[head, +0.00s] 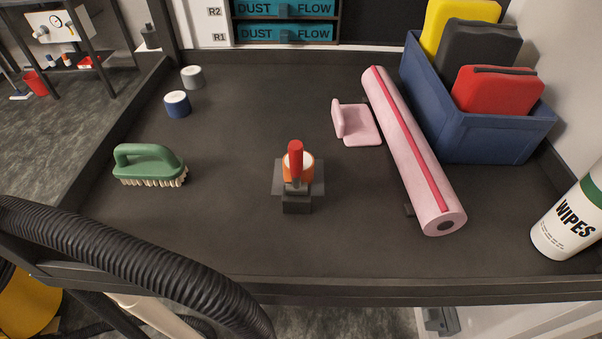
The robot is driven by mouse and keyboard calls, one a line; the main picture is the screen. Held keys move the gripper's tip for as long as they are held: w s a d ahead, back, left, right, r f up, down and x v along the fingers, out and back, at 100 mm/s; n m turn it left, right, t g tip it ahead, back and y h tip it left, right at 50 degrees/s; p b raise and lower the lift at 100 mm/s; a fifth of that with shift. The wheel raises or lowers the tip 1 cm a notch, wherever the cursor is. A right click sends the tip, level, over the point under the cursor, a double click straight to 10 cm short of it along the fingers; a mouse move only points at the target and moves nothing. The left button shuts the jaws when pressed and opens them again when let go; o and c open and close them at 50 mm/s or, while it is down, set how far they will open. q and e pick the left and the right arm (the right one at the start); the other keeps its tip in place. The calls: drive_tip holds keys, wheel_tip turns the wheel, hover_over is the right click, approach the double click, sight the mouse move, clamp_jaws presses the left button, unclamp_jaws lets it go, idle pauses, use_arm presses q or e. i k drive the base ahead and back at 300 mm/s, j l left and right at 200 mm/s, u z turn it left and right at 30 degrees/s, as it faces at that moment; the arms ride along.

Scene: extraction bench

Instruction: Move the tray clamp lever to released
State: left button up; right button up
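A small clamp stands near the middle of the dark bench top. Its lever has a red handle (295,152) that points up from a dark grey base (297,203). An orange and white round part (309,167) shows just behind the lever. I cannot tell from this view which setting the lever is in. No tray can be clearly made out around the clamp. Neither of my grippers is in view, and nothing touches the lever.
A green brush (148,160) lies left. A pink roll (415,155), a pink bracket (360,124), a blue bin (480,133) and a wipes tub (570,222) stand right. Two small cylinders (177,104) stand back left. A black hose (150,265) crosses the front left. Bench around the clamp is clear.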

sight(295, 148)
drive_tip(key=l+u, duration=0.15)
drive_tip(key=l, duration=1.1)
